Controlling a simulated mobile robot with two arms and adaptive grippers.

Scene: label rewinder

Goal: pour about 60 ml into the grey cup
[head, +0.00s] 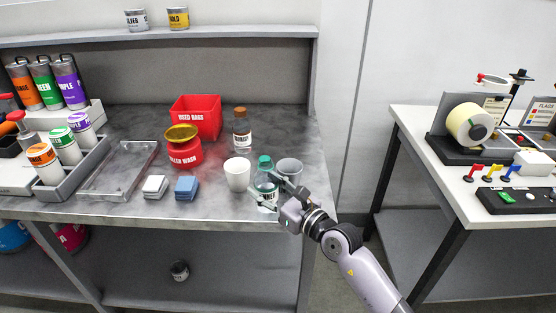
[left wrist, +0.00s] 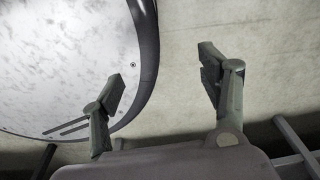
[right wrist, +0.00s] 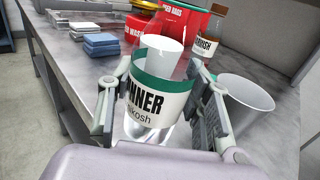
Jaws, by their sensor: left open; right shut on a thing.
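A clear bottle with a teal cap and a white label (head: 265,180) is near the front edge of the bench; its label ends in "NNER" in the right wrist view (right wrist: 155,100). My right gripper (head: 271,193) is shut around the bottle, a finger on each side. The bottle looks upright; I cannot tell if it touches the bench. The grey cup (head: 291,168) stands upright just right of the bottle, and also shows in the right wrist view (right wrist: 244,92). My left gripper (left wrist: 160,92) is open and empty, away from the bench.
A white cup (head: 237,175) stands left of the bottle. A brown bottle (head: 242,130) is behind, with a red wash container (head: 185,154) and red bin (head: 196,117) to its left. Blue (head: 187,188) and white (head: 155,187) stacks lie near the front edge.

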